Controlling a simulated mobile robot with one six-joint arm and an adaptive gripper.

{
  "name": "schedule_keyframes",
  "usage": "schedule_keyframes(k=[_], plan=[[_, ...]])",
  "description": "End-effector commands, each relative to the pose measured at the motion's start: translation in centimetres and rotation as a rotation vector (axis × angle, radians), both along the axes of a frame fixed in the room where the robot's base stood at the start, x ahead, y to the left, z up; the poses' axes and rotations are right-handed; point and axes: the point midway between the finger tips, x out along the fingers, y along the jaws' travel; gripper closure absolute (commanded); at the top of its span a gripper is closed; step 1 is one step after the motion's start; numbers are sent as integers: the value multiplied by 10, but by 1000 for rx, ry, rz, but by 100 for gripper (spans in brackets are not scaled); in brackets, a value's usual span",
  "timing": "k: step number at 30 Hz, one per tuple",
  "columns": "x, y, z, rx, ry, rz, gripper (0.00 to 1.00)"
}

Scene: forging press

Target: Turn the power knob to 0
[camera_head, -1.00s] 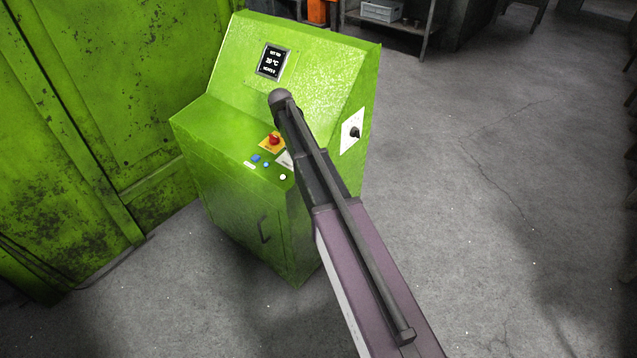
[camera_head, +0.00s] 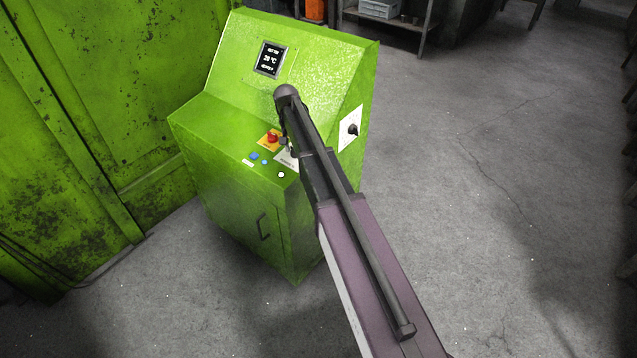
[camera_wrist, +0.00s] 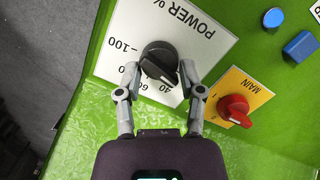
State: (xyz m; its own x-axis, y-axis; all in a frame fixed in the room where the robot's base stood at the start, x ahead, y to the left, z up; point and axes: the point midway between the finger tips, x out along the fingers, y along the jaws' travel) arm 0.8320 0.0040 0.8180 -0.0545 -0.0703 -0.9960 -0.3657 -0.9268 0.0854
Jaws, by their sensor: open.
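The power knob (camera_wrist: 158,64) is a black round knob with a raised bar, on a white plate marked POWER % (camera_wrist: 190,30). The plate appears upside down in the wrist view, with 100, 60 and 40 readable. The bar lies slantwise, one end near the 40; I cannot tell which end is the pointer. My gripper (camera_wrist: 158,76) is open, with one finger on each side of the knob, close to its lower edge. Whether they touch it is unclear. In the head view the plate (camera_head: 288,159) shows partly behind my arm.
A red MAIN switch (camera_wrist: 234,108) on a yellow plate is just beside my right finger. Blue buttons (camera_wrist: 300,46) lie beyond. Floor to the right is clear.

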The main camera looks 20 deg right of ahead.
Motion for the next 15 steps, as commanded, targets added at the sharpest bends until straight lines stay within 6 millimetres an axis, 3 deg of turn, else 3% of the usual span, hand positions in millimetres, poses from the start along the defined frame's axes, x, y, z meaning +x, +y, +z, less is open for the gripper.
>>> schedule_keyframes(k=[15], plan=[[-1, -1, 0, 33, -46, -359, 50]])
